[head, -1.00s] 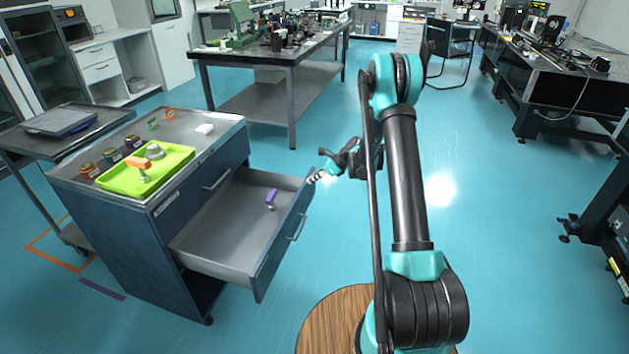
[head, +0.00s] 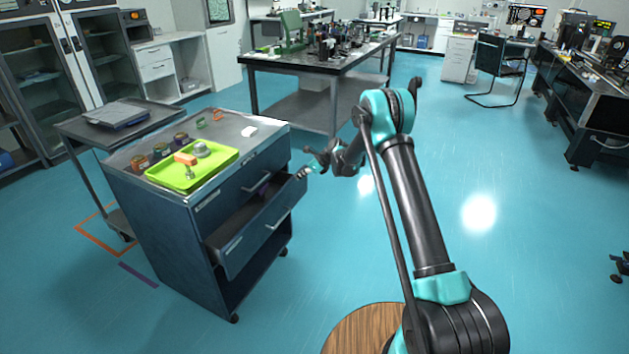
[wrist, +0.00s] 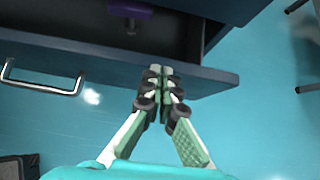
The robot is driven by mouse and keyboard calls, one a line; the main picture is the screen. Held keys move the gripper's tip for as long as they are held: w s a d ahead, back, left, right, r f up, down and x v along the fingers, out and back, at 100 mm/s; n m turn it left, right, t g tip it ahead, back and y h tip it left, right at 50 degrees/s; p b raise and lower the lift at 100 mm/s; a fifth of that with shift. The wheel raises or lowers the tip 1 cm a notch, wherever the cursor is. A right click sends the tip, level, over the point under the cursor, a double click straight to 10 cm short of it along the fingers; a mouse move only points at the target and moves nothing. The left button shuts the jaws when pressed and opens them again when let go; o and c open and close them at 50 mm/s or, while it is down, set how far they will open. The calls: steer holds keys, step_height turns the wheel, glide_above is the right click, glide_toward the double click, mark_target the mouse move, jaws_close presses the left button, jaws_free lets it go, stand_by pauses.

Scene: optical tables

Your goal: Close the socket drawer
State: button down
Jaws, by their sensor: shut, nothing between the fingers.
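The socket drawer (head: 262,232) is the dark blue drawer in the cabinet (head: 170,235), pulled out partway, with a bar handle on its front. It also shows in the wrist view (wrist: 205,76), with its handle (wrist: 42,84) at the left. A purple item (wrist: 130,9) lies inside the drawer. My gripper (head: 303,173) is at the drawer front's far end. In the wrist view my gripper (wrist: 160,72) is shut and empty, its fingertips at the front panel's top edge. Whether they touch it is hard to tell.
A green tray (head: 212,172) with an orange-handled item and a grey part sits on the cabinet top, beside several small jars. A side cart (head: 72,127) stands at the left. An optical table (head: 310,68) stands behind. The floor right of the drawer is clear.

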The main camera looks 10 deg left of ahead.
mark_target(293, 176)
steer(key=shift+w+a, duration=0.25)
steer(key=shift+a, duration=0.4)
steer(key=shift+w+a, duration=0.2)
steer(key=shift+a, duration=0.45)
steer(key=shift+w+a, duration=0.25)
steer(key=shift+a, duration=0.4)
steer(key=shift+d, duration=0.1)
